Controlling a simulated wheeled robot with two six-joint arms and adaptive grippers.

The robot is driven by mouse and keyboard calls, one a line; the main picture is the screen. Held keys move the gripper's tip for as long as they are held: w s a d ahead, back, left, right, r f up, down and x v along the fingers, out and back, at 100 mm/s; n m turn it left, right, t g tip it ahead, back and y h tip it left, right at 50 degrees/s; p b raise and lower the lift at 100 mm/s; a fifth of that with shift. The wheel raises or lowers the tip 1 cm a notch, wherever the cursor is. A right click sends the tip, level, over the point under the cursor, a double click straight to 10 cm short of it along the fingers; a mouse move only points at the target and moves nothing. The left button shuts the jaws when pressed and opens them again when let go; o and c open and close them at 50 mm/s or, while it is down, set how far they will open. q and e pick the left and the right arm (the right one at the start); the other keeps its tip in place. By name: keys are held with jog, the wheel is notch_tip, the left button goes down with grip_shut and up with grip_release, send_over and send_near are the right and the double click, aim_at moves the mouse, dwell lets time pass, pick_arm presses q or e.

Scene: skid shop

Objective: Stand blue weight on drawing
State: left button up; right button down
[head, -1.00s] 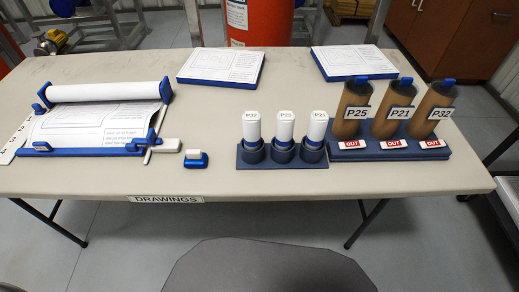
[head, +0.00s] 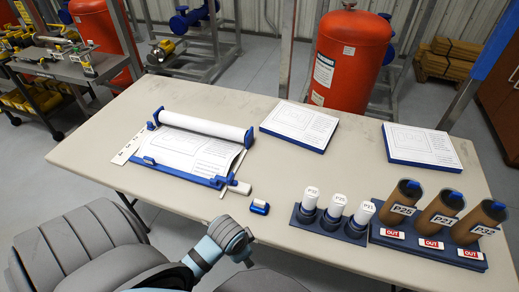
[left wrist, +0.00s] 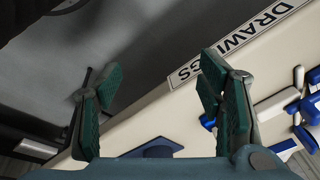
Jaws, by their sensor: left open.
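The blue weight (head: 260,207) is a small blue block with a pale top. It lies on the table near the front edge, right of the drawing board. The drawing (head: 192,152) is a printed white sheet on a blue-ended board, with a white roll along its back. My left gripper (head: 243,252) is open and empty, in front of the table edge and short of the weight. In the left wrist view its two green-padded fingers (left wrist: 158,98) are spread apart; a blue piece behind one finger, likely the weight (left wrist: 207,121), is partly hidden. My right gripper is out of view.
A rack of white tubes (head: 300,217) and a rack of brown tubes (head: 385,238) stand to the right. Two paper pads (head: 300,124) (head: 420,145) lie at the back. A white block (head: 240,187) sits by the board's corner.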

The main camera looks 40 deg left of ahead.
pick_arm(q)
jog(key=w+r+m, duration=0.2)
jog(key=w+r, duration=0.1)
jog(key=r, duration=0.2)
notch_tip(320, 180, up, 7)
jog(key=m+g, duration=0.3)
jog(key=m, duration=0.5)
send_over(259, 201)
jog(key=shift+h, duration=0.4)
notch_tip(259, 201, down, 13)
jog(key=b, duration=0.2)
jog(key=shift+d+f+b, duration=0.1)
jog(key=shift+f+b, duration=0.05)
jog(key=shift+b, duration=0.2)
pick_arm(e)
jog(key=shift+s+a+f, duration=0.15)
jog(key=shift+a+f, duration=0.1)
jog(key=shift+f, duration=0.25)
pick_arm(q)
jog(key=shift+c, duration=0.6)
grip_shut()
